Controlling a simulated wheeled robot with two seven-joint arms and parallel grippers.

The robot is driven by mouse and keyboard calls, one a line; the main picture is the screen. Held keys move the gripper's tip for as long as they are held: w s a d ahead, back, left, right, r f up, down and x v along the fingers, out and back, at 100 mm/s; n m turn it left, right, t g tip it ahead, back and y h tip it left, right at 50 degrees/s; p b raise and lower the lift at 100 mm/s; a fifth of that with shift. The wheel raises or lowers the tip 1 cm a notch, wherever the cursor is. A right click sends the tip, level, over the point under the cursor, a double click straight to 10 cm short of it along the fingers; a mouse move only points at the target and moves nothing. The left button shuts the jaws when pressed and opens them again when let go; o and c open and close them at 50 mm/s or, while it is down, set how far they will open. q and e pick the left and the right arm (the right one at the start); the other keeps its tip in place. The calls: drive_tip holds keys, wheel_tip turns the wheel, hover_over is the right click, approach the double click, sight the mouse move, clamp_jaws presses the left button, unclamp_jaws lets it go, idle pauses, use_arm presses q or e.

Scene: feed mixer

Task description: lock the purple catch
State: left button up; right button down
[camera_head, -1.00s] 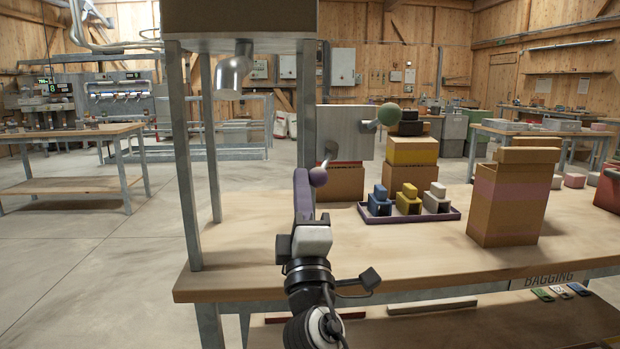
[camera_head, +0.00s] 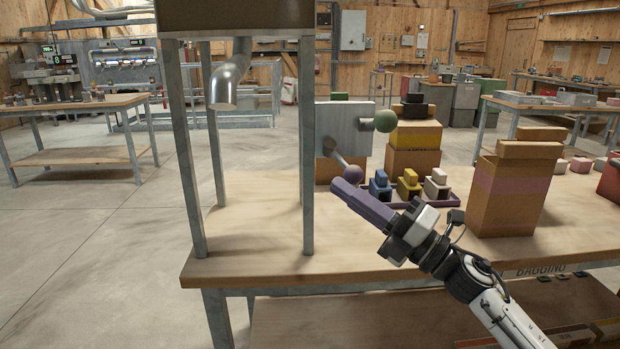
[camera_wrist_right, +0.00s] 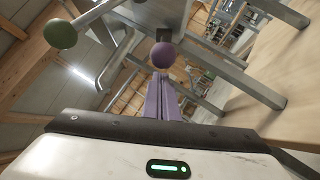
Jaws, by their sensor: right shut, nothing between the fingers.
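The purple catch is a purple ball knob (camera_head: 354,174) on a grey metal rod that slants down from the grey metal box (camera_head: 340,128) on the bench. My right gripper (camera_head: 341,188) has long purple fingers and is shut and empty. It reaches in from the lower right, with its tips just left of and below the purple knob. In the right wrist view the purple knob (camera_wrist_right: 163,54) is straight ahead of the shut fingertips (camera_wrist_right: 161,76). I cannot tell whether they touch. My left gripper is not in view.
A green ball knob (camera_head: 385,121) on a second rod sticks out to the right of the box. A tray (camera_head: 452,200) with blue, yellow and white block pieces is close behind my right gripper. A frame post (camera_head: 308,150) stands left. The front of the bench (camera_head: 270,250) is clear.

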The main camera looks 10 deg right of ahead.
drive_tip(key=shift+w+d+r+n+g, duration=0.1)
drive_tip(key=shift+d+n+g, duration=0.25)
drive_tip(key=shift+d, duration=0.5)
drive_tip(key=shift+w+d+r, duration=0.1)
drive_tip(key=shift+d, duration=0.1)
drive_tip(key=s+a+f, duration=0.2)
drive_tip(key=s+a, duration=0.1)
drive_tip(key=v, duration=0.8)
drive_tip(key=shift+d+r+b, duration=0.2)
drive_tip(key=shift+d+b, duration=0.2)
drive_tip(key=shift+b, duration=0.05)
drive_tip(key=shift+w, duration=0.1)
